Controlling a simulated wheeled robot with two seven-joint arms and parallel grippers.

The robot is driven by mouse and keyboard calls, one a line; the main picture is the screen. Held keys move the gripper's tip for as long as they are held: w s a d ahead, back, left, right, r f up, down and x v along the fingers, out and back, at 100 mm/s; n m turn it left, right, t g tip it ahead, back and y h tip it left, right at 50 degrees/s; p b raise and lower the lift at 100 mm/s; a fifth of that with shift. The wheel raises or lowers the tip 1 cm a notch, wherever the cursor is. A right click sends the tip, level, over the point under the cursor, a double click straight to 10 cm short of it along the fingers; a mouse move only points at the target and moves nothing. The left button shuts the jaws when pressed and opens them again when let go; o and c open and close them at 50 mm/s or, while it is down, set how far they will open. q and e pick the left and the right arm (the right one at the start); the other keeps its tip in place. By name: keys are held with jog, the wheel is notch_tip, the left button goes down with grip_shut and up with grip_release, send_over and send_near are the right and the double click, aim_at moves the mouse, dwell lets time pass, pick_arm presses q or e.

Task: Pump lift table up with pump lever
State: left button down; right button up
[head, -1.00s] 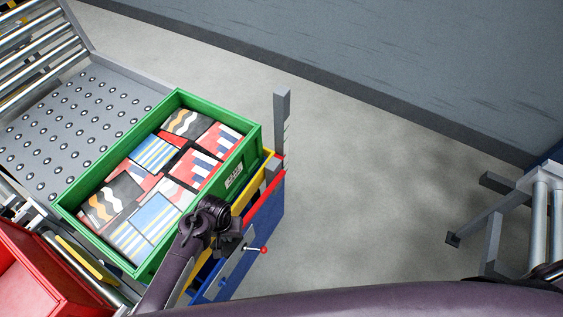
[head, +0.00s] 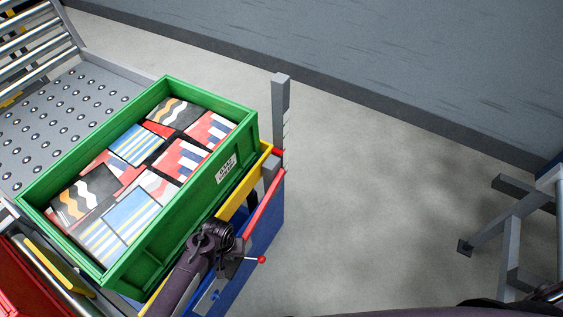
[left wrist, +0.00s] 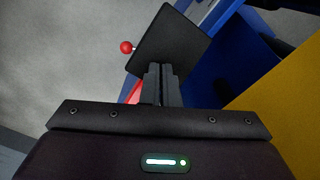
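The lift table shows its yellow edge (head: 243,184) and blue side (head: 258,236) at the lower middle of the head view. It carries a green crate (head: 235,162). The pump lever is a thin rod with a red ball (head: 262,259); the ball also shows in the left wrist view (left wrist: 126,47). My left gripper (head: 239,257) is at the lever, beside the table's side. In the left wrist view its fingers (left wrist: 161,75) are close together, their tips at a dark square plate (left wrist: 172,42) that hides part of the rod. I see nothing clearly between them. My right gripper is out of view.
The crate holds several striped boxes (head: 135,144). A grey post (head: 280,100) stands at the table's far corner. A studded platform (head: 70,105) and red bin (head: 22,285) lie left. A grey stand (head: 510,235) is right. The floor between is clear.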

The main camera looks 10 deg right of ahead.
pick_arm(q)
notch_tip(320, 180, up, 23)
jog(key=p, duration=1.6)
jog(key=shift+a+f, duration=0.15)
jog(key=shift+s+f, duration=0.1)
notch_tip(320, 180, down, 22)
jog(key=b, duration=1.6)
jog(key=shift+f, duration=0.25)
notch_tip(320, 180, up, 23)
jog(key=p, duration=1.6)
jog(key=shift+f, duration=0.15)
